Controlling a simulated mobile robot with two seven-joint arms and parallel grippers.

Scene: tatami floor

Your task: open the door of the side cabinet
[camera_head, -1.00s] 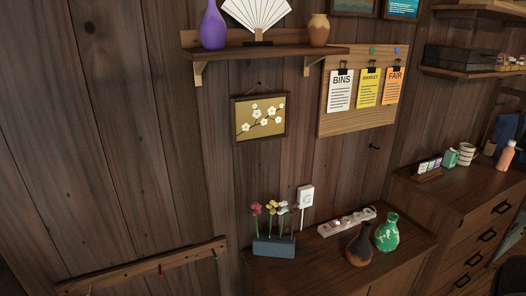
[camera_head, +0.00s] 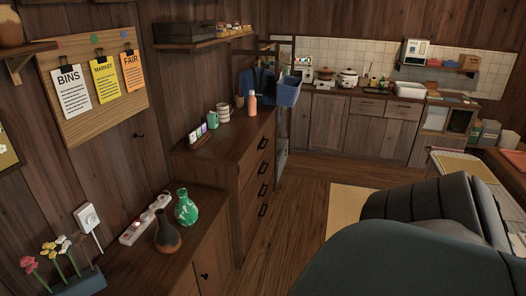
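A low dark wooden cabinet (camera_head: 130,262) stands against the left wall and appears to be the side cabinet. Its front faces right, and a small dark knob (camera_head: 205,276) shows on it near the bottom of the view. The visible part of the front looks closed; the lower part is cut off by the frame. A dark brown vase (camera_head: 168,238), a green patterned vase (camera_head: 186,210), a white power strip (camera_head: 145,222) and a flower holder (camera_head: 82,284) stand on top. Neither of my grippers is in view.
A taller drawer chest (camera_head: 250,172) adjoins the cabinet on its far side. A large rounded dark grey and teal shape (camera_head: 420,255) fills the lower right; I cannot tell what it is. Bare wooden floor (camera_head: 295,225) lies between. A kitchen counter (camera_head: 345,92) runs along the back.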

